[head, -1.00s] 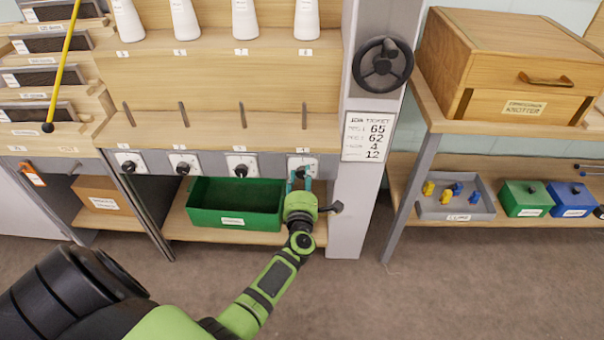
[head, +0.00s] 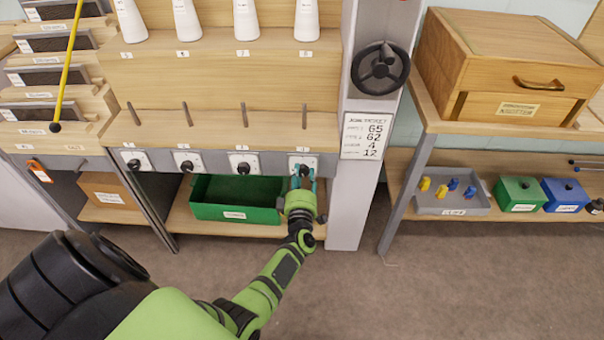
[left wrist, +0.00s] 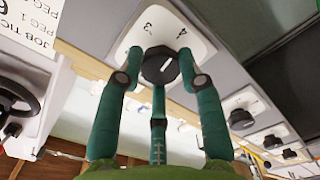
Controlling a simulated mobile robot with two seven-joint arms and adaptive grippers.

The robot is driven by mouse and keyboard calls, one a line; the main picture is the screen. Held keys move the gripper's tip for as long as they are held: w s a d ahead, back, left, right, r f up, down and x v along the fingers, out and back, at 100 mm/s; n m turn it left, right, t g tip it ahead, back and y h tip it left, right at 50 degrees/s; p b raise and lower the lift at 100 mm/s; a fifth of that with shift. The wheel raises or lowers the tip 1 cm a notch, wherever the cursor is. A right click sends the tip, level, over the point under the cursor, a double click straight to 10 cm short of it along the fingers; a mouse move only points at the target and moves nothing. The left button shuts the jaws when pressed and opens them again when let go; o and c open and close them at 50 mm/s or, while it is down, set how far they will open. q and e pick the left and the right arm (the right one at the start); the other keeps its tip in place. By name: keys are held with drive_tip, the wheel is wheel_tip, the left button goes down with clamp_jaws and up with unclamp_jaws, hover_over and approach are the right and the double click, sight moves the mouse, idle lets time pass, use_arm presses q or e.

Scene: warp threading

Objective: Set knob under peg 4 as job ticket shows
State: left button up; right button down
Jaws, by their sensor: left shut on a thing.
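The knob under peg 4 is black on a white dial plate (head: 302,160) in the head view, mostly hidden by my left gripper (head: 301,182). In the left wrist view, the teal fingers of my left gripper (left wrist: 160,75) are closed around the black knob (left wrist: 158,67). A white line on the knob slants up to the right in that view. The numerals 3 and 4 show on the plate. Peg 4 (head: 304,116) stands above the knob. The job ticket (head: 367,136) on the grey post reads 65, 62, 4 and 12; its row labels are too small to read surely.
Other knobs (head: 243,168) line the same rail to the left. A green bin (head: 236,214) sits on the shelf below, just left of my gripper. A black handwheel (head: 381,68) is on the post. The floor (head: 400,290) in front is clear.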

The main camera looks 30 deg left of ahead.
use_arm(q)
drive_tip(key=shift+w+d+r+m, duration=0.15)
drive_tip(key=shift+w+d+m, duration=0.1)
drive_tip(key=shift+m, duration=0.85)
drive_tip(key=shift+s, duration=0.1)
use_arm(e)
drive_tip(key=s, duration=0.3)
drive_tip(key=shift+g, duration=0.3)
drive_tip(key=shift+w, duration=0.1)
use_arm(q)
drive_tip(key=o, duration=1.1)
drive_tip(key=shift+o, duration=0.2)
drive_tip(key=shift+f, duration=0.2)
use_arm(e)
drive_tip(key=shift+w, duration=0.15)
use_arm(q)
drive_tip(key=shift+s, duration=0.1)
drive_tip(key=v, duration=0.7)
use_arm(e)
drive_tip(key=shift+w, duration=0.2)
use_arm(q)
drive_tip(key=shift+s+d, duration=0.1)
drive_tip(key=shift+s, duration=0.05)
